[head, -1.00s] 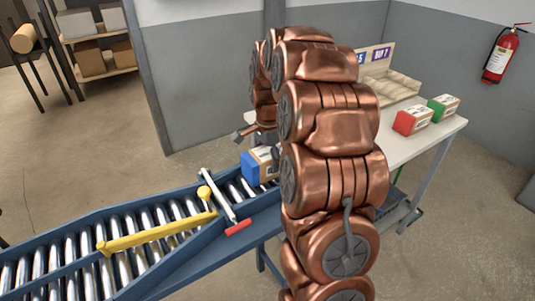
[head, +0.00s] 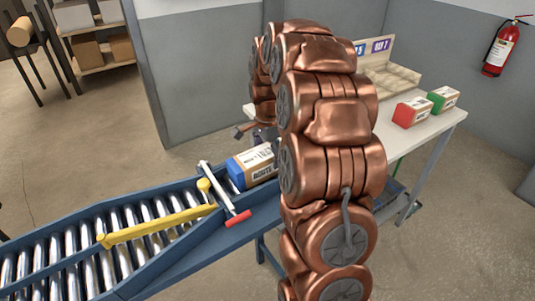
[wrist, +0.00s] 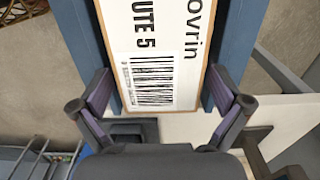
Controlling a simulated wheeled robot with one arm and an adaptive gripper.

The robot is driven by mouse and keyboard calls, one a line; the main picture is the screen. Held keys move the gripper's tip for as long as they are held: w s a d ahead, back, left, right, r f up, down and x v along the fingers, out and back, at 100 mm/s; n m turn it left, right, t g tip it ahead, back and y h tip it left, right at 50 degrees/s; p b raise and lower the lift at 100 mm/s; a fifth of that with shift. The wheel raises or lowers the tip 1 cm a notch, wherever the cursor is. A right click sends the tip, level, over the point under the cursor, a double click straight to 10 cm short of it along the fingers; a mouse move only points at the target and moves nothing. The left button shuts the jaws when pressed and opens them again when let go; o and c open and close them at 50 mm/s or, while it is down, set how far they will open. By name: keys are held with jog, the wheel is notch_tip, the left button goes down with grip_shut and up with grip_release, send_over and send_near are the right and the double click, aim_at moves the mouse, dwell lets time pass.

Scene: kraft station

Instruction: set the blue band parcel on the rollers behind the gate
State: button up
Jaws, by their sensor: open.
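The blue band parcel (head: 256,165), a cardboard box with a white label and a blue end, lies between the blue side rails of the conveyor, just behind the gate (head: 217,188). Its blue end faces the white gate bar; I cannot tell whether they touch. My arm hides its far right part. In the wrist view the parcel's label (wrist: 155,45) and barcode face me. My gripper (wrist: 162,104) is open, its fingers apart on either side of the parcel's near end, with no visible grip on it. In the head view the gripper is mostly hidden behind my arm.
The roller conveyor (head: 75,250) runs down to the left, with a yellow bar (head: 155,227) across it. A white table (head: 420,135) at right holds a red-ended parcel (head: 412,113), a green-ended parcel (head: 443,98) and a divided tray (head: 395,78).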

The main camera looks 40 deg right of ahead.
notch_tip(320, 180, up, 12)
dwell(0.6)
jog(key=s+a+r+n+p, duration=0.1)
jog(key=s+a+n, duration=0.55)
jog(key=a, duration=0.35)
jog(key=s+a+f+n, duration=0.1)
jog(key=s+a+n, duration=0.3)
jog(key=s, duration=0.4)
jog(key=s+a+f+n+g+p, duration=0.1)
jog(key=s+a+n, duration=0.3)
jog(key=s, duration=0.4)
jog(key=s+a+f+n, duration=0.3)
jog(key=s+a+n, duration=0.1)
jog(key=s, duration=0.3)
jog(key=shift+s+a+f+g+p, duration=0.25)
jog(key=shift+s+a+g+p, duration=0.05)
jog(key=shift+s+g+p, duration=0.1)
jog(key=shift+n, duration=0.25)
